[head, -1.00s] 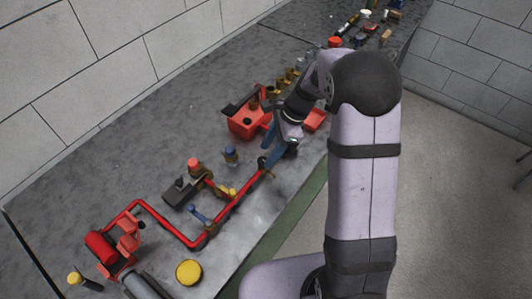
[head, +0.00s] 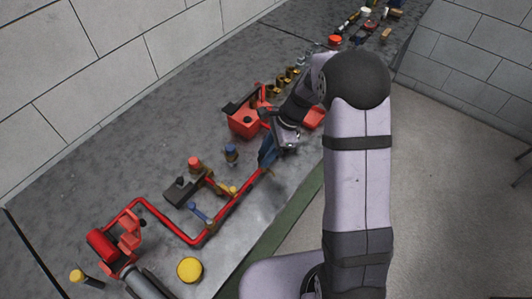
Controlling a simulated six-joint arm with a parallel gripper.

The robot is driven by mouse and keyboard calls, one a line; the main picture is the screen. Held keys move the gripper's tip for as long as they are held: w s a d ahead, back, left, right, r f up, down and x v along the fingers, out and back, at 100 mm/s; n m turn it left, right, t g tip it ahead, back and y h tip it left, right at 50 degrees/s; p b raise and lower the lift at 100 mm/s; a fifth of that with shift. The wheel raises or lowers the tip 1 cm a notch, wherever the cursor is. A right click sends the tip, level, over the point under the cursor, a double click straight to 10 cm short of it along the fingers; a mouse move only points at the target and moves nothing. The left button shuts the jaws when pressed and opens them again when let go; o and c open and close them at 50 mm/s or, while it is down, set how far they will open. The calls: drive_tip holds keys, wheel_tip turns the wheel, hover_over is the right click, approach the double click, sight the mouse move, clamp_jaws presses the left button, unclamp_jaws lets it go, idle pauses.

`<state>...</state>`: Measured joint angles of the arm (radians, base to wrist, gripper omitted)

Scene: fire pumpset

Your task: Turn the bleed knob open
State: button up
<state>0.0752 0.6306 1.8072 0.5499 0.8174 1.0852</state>
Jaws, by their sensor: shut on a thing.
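The red pipe (head: 233,203) runs along the bench and its upper right end reaches my gripper (head: 265,164). My gripper points down there, its blue fingers close together. It is shut on the bleed knob at the pipe's end. The fingers hide the knob, so its angle cannot be told.
A blue-handled valve (head: 199,213) and a yellow one (head: 226,190) sit on the pipework to the left. A red-capped part (head: 195,163) and a blue-capped part (head: 231,152) stand behind. A red box (head: 243,124) is close to my wrist. A yellow disc (head: 190,270) lies in front.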

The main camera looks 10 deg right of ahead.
drive_tip(key=shift+n, duration=0.3)
drive_tip(key=n, duration=0.1)
drive_tip(key=n+g+p, duration=0.1)
drive_tip(key=n, duration=0.1)
drive_tip(key=n+g, duration=0.1)
drive_tip(key=n, duration=0.1)
drive_tip(key=shift+w+a+h, duration=0.1)
drive_tip(key=shift+w+h, duration=0.2)
drive_tip(key=shift+w, duration=0.05)
drive_tip(key=n+g, duration=0.1)
drive_tip(key=n, duration=0.2)
drive_tip(key=n+h, duration=0.1)
drive_tip(key=n, duration=0.2)
drive_tip(key=shift+w+a+n+g+h+p, duration=0.2)
drive_tip(key=shift+n+g+h+p, duration=0.1)
drive_tip(key=shift+g, duration=0.1)
drive_tip(key=n, duration=0.2)
drive_tip(key=n+h, duration=0.1)
drive_tip(key=n, duration=0.1)
drive_tip(key=n+h, duration=0.1)
drive_tip(key=n, duration=0.1)
drive_tip(key=shift+a+g, duration=0.3)
drive_tip(key=n+h, duration=0.1)
drive_tip(key=n, duration=0.2)
drive_tip(key=n+h, duration=0.1)
drive_tip(key=n, duration=0.1)
drive_tip(key=shift+a+r+n, duration=0.1)
drive_tip(key=shift+a+n, duration=0.1)
drive_tip(key=shift+n, duration=0.2)
